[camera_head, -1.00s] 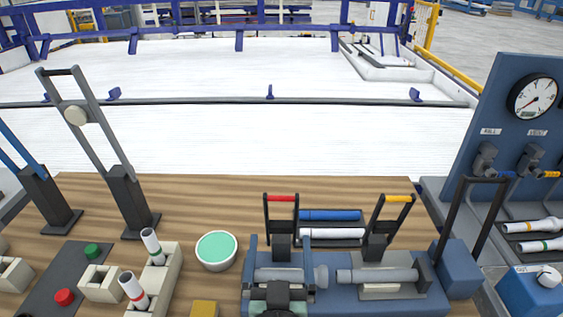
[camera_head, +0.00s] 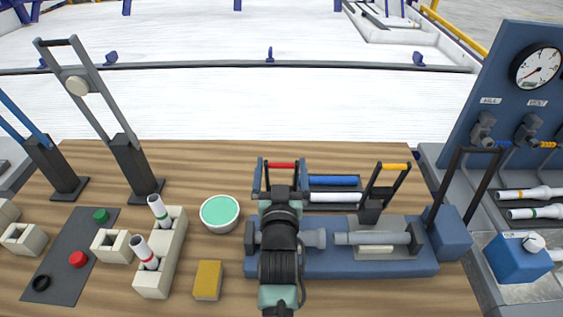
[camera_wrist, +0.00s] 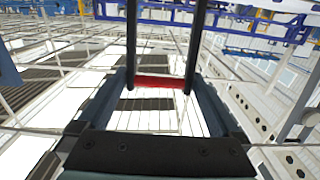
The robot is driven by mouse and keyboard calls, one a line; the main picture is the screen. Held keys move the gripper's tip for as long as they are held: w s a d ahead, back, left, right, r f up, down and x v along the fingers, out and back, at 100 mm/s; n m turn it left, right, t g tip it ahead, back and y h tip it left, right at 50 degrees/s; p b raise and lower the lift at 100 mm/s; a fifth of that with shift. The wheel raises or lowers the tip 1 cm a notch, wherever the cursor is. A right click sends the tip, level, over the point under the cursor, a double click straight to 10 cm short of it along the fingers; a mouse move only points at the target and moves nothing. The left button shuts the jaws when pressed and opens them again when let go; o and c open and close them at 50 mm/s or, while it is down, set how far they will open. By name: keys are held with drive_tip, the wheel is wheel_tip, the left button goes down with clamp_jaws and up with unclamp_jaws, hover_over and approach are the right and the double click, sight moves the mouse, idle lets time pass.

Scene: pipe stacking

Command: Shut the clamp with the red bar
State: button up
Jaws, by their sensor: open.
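The clamp's red bar (camera_head: 281,165) stands raised across the top of two dark arms at the left end of the blue fixture (camera_head: 340,268). My gripper (camera_head: 281,172) is open around the bar, with one blue finger beyond each end of it. In the wrist view the red bar (camera_wrist: 158,81) lies crosswise between my gripper's fingers (camera_wrist: 158,88), near their tips. Whether the fingers touch it I cannot tell. My wrist hides the clamp's base and part of the grey pipe (camera_head: 313,238) lying in the fixture.
A second clamp with a yellow bar (camera_head: 396,166) stands raised to the right, with a tall dark handle (camera_head: 470,180) beyond it. A green-topped round tub (camera_head: 220,212), a yellow block (camera_head: 208,280) and a rack with pipes (camera_head: 160,262) stand left. A tray with blue and white pipes (camera_head: 333,181) lies behind.

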drive_tip(key=shift+w, duration=0.4)
clamp_jaws()
idle(0.4)
